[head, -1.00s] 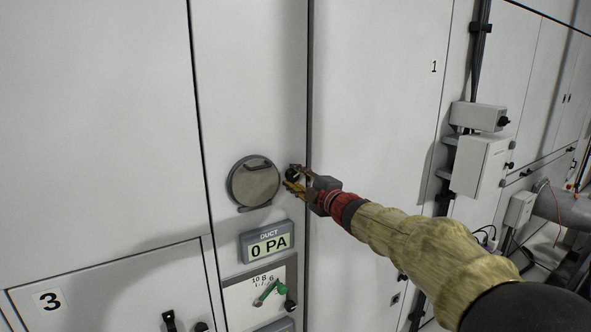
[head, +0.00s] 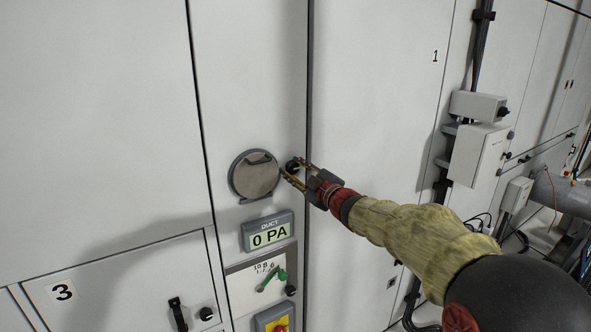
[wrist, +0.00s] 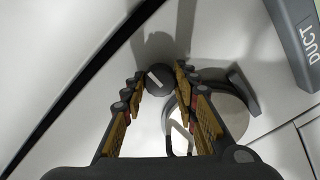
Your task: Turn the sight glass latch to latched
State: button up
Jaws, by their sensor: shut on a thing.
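The sight glass (head: 254,175) is a round grey-rimmed window with a dull metallic face on the pale cabinet panel. It also shows in the wrist view (wrist: 222,112), partly behind a finger. The latch is a small round black knob (head: 292,166) just right of the glass. In the wrist view the knob (wrist: 153,72) carries a pale line, slanted in that picture. My gripper (head: 294,169) has one finger on each side of the knob and is shut on it. My fingers hide part of the knob's sides.
Below the glass are a DUCT display (head: 268,232) reading 0 PA, a scale with a green lever (head: 272,280), and a yellow plate with a red button (head: 280,327). A dark panel seam (head: 309,100) runs just right of the knob. Grey boxes (head: 478,155) stand further right.

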jog(key=shift+f, duration=0.15)
jog(key=o, duration=1.2)
jog(key=shift+c, duration=0.2)
jog(key=v, duration=1.2)
jog(key=shift+w, duration=0.1)
